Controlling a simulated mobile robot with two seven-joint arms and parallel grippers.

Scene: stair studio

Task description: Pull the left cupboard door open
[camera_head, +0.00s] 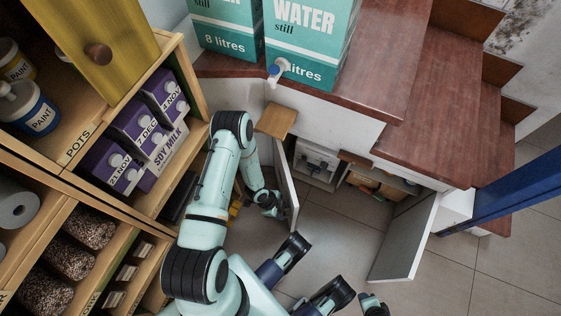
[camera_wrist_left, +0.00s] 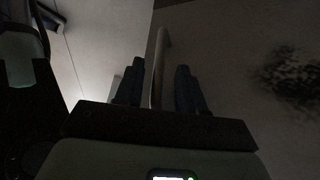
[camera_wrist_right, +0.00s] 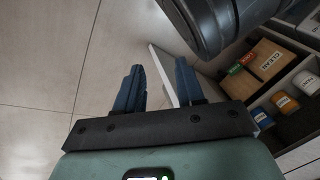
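The left cupboard door (camera_head: 286,184) is a pale panel under the stairs. It stands swung outward, seen nearly edge-on, with the cupboard opening to its right. My left gripper (camera_head: 268,204) is low at its outer side. In the left wrist view, a bar handle (camera_wrist_left: 158,65) lies between the two spread fingers of that gripper (camera_wrist_left: 160,88), with gaps showing on both sides. The handle is hidden in the head view. My right gripper is open in the right wrist view (camera_wrist_right: 159,88). A pale panel edge shows between and beyond its fingers; I cannot tell if they touch.
The right cupboard door (camera_head: 405,240) also stands open. Inside the cupboard are a cardboard box (camera_wrist_right: 268,60) and several small containers. A wooden shelf unit (camera_head: 190,140) borders my left arm. Water boxes (camera_head: 308,40) stand on the stairs. Tiled floor (camera_head: 450,285) is clear at the lower right.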

